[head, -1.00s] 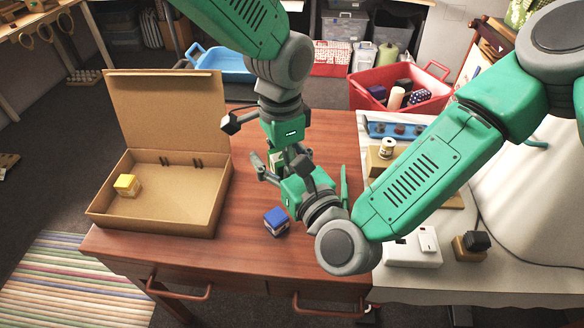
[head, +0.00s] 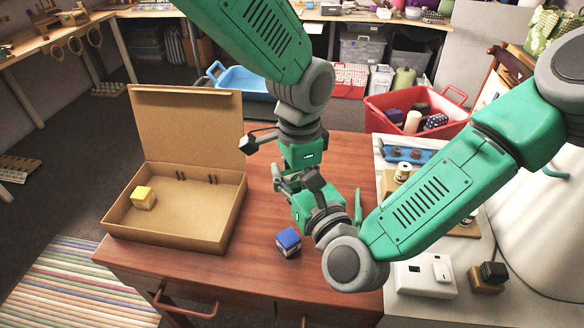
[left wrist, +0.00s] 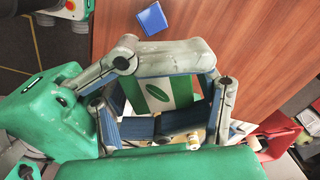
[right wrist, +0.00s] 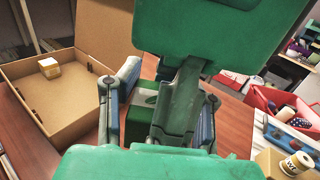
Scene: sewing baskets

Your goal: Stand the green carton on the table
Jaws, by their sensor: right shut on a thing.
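The green carton has a white panel with a green leaf, which faces the left wrist camera (left wrist: 160,92). In the right wrist view the carton (right wrist: 143,110) sits between the fingers of my right gripper (right wrist: 165,92), which is shut on it. In the head view the carton is mostly hidden by my grippers; its height above the table I cannot tell. My left gripper (left wrist: 163,112) comes down from above with its fingers apart on either side of the carton. The wooden table (head: 225,265) is below.
A blue box (head: 288,242) stands on the table just in front of the grippers. An open cardboard box (head: 170,240) with a yellow-topped block (head: 144,198) is at the left. A red basket (head: 385,108) and a white-topped table (head: 390,270) with spools are at the right.

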